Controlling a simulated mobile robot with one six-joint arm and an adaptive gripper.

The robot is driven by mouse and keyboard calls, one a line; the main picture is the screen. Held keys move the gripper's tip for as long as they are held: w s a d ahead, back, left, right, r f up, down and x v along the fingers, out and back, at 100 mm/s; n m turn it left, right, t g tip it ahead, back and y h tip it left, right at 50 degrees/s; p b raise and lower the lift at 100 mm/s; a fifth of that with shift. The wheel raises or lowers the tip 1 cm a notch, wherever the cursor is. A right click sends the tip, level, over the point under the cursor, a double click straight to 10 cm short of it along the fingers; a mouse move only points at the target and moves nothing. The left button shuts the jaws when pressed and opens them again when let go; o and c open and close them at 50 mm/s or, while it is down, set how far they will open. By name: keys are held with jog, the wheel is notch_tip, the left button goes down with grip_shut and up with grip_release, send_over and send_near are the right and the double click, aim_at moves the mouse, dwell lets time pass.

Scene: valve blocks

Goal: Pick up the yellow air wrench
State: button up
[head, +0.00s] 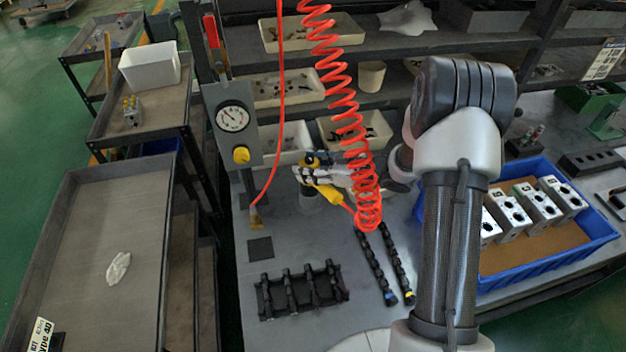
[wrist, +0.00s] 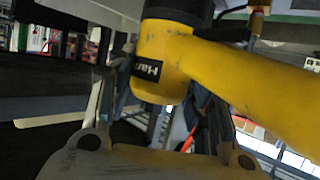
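The yellow air wrench (head: 328,194) is near the middle of the head view, beside the hanging red coiled hose. Its yellow handle slants down to the right, and a dark and yellow end shows at upper left. My gripper (head: 312,175) is at the wrench and covers part of it. In the wrist view the wrench (wrist: 161,62) is very close, with its dark-topped body at the top and its handle running right. The pale gripper body (wrist: 150,162) shows along the bottom edge.
The red coiled hose (head: 345,97) hangs close to my arm. A gauge post (head: 232,118) stands left of the wrench. A black rack (head: 300,290) and dark shafts (head: 374,266) lie in front. A blue tray (head: 549,260) with metal blocks is at right.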

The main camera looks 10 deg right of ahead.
jog(key=c, duration=0.8)
jog(key=shift+w+r, duration=0.1)
jog(key=shift+c, duration=0.2)
